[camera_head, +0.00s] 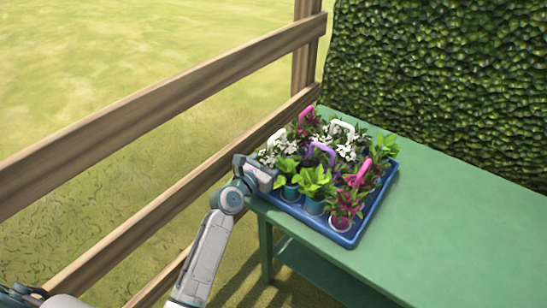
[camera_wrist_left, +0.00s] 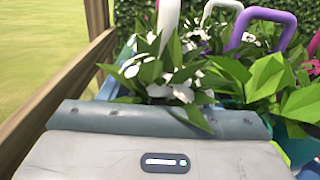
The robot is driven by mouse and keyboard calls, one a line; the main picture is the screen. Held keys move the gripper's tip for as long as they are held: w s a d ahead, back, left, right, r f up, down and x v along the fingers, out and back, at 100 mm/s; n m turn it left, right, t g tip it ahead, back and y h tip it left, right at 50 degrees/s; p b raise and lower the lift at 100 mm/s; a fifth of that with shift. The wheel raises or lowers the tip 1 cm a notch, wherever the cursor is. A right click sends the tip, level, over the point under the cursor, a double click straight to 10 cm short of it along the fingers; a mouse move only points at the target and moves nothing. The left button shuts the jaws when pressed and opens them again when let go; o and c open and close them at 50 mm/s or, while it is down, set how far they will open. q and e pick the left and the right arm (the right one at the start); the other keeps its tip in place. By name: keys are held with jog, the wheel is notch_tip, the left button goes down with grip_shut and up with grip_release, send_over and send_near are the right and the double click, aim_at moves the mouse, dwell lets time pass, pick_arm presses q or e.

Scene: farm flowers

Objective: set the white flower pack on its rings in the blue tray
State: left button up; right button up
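A white flower pack (camera_head: 279,149) with a white handle stands at the left edge of the blue tray (camera_head: 352,238). In the left wrist view its white flowers (camera_wrist_left: 178,92) and handle are directly ahead of my gripper. A second white-flowered pack (camera_head: 349,146) with a white handle stands farther back in the tray. My left gripper (camera_head: 266,176) is at the tray's left side, against or very near the first white pack. Its fingertips are hidden by its own body and the leaves, so I cannot see whether it grips anything. The rings are hidden under the plants. My right gripper is not in view.
The tray is crowded with a purple-handled pack (camera_head: 321,149), pink-handled packs and green leafy plants (camera_head: 314,181). It rests on a green table (camera_head: 450,220), clear on the right. A wooden fence (camera_head: 150,115) runs close on the left; a hedge (camera_head: 440,75) stands behind.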

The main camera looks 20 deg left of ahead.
pick_arm(q)
jog(key=shift+o, duration=1.3)
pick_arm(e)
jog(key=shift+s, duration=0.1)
pick_arm(q)
jog(key=shift+r, duration=0.2)
jog(key=shift+s+a+r, duration=0.2)
jog(key=shift+s+r, duration=0.15)
jog(key=shift+s, duration=0.15)
jog(key=p+v, duration=0.1)
jog(key=v, duration=0.9)
jog(key=shift+r, duration=0.1)
jog(key=shift+s+a, duration=0.15)
jog(key=shift+s, duration=0.3)
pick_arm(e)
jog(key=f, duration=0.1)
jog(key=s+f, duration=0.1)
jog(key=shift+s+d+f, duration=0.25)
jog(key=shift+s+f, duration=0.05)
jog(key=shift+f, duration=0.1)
